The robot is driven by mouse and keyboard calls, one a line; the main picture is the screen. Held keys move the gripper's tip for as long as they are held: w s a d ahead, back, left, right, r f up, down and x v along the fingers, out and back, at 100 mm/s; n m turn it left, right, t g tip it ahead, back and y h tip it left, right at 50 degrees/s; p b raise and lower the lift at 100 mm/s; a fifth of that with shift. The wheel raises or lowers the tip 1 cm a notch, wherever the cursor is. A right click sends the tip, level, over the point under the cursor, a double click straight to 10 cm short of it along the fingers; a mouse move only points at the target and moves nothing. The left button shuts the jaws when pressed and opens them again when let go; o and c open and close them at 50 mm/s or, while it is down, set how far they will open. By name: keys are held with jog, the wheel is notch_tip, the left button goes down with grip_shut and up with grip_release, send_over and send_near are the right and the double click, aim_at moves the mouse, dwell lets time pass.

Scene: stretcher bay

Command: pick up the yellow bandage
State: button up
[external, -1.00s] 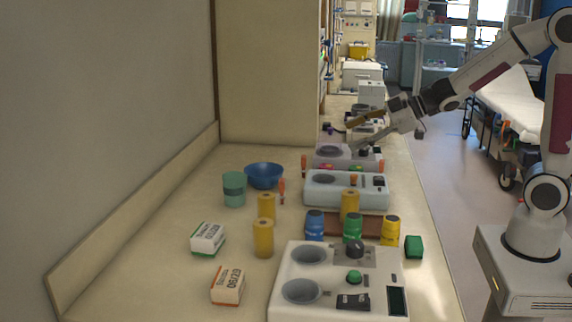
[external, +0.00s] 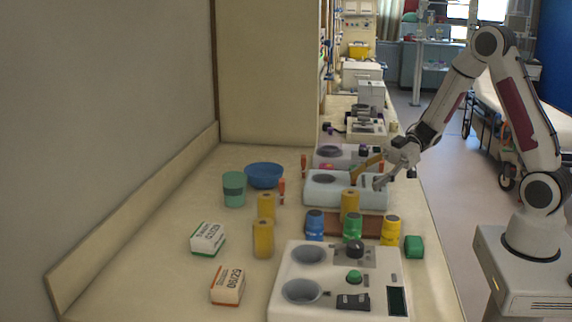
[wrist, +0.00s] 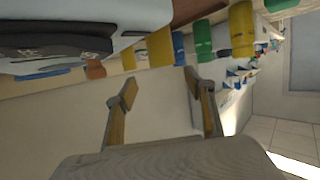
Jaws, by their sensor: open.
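Three upright yellow rolls that look like bandages stand on the counter in the external view: one nearer the front (external: 263,238), one just behind it (external: 266,205), and one beside the brown rack (external: 349,204). I cannot tell which is the task's bandage. My gripper (external: 366,183) is open and empty, above the pale blue device and behind the roll by the rack. In the wrist view my gripper (wrist: 165,93) shows its two fingers wide apart with bare surface between them. Yellow cylinders (wrist: 160,47) show beyond the fingertips there.
Blue, green and yellow-bodied bottles (external: 353,228) stand by the brown rack. A white device (external: 285,268) is in front, the pale blue device (external: 319,201) behind. Two small boxes (external: 208,239), a teal jar (external: 234,190) and a blue bowl (external: 264,176) are left. Counter at front left is clear.

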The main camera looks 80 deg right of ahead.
aim_at(354, 191)
jog(key=shift+s+a, duration=0.1)
jog(key=shift+s, duration=0.15)
jog(key=shift+x, duration=1.3)
jog(key=shift+f, duration=0.1)
jog(key=shift+f+x, duration=0.2)
jog(key=shift+x, duration=2.4)
jog(key=shift+s, duration=0.1)
jog(key=c, duration=1.2)
